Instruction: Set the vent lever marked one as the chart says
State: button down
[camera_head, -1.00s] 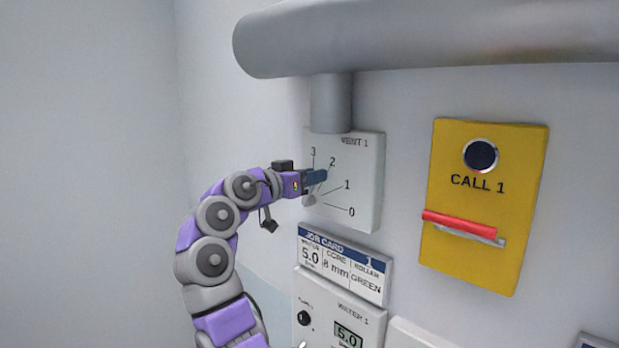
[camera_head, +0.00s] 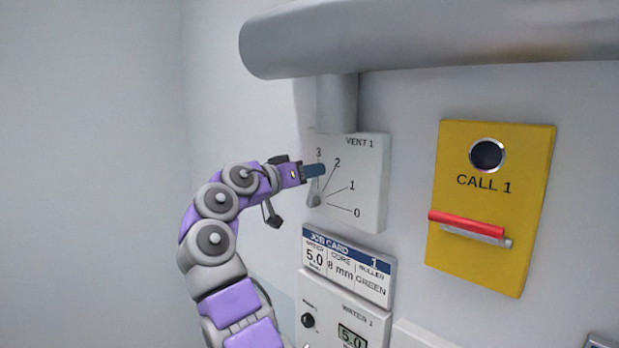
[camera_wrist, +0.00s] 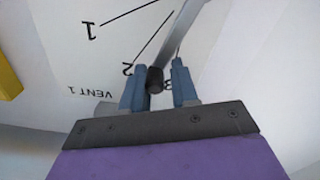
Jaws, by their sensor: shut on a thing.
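The VENT 1 panel (camera_head: 368,200) is a white plate with marks 0, 1, 2 and 3 on the wall. Its grey lever (camera_head: 315,197) pivots low on the plate and points up between marks 2 and 3, closer to 3. In the wrist view the lever (camera_wrist: 176,36) runs down to a dark knob (camera_wrist: 155,80) between my blue fingers. My gripper (camera_head: 320,170) is shut on the lever's end and covers part of it in the head view; it also shows in the wrist view (camera_wrist: 160,72). No chart is recognisable in view.
A job card (camera_head: 348,265) and a WATER 1 panel (camera_head: 343,310) sit below. A yellow CALL 1 box (camera_head: 480,265) with a red bar (camera_head: 466,225) is at right. A thick grey pipe (camera_head: 430,40) crosses above, with a duct (camera_head: 336,104) down to the vent panel.

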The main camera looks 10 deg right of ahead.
jog(key=shift+w+a+r+n+p, duration=0.15)
jog(key=shift+w+a+n+p, duration=0.15)
jog(key=shift+w+n+p, duration=0.35)
jog(key=shift+w+a+r+n+p, duration=0.15)
jog(key=shift+w+a+n+p, duration=0.15)
jog(key=shift+n+p, duration=0.6)
jog(key=shift+w, duration=0.1)
jog(key=c, duration=1.3)
grip_release()
jog(key=shift+o, duration=1.3)
jog(key=shift+w+d, duration=0.1)
jog(key=shift+d, duration=0.1)
jog(key=v, duration=1.7)
jog(key=shift+a, duration=0.2)
jog(key=shift+d+f, duration=0.1)
jog(key=shift+f, duration=0.05)
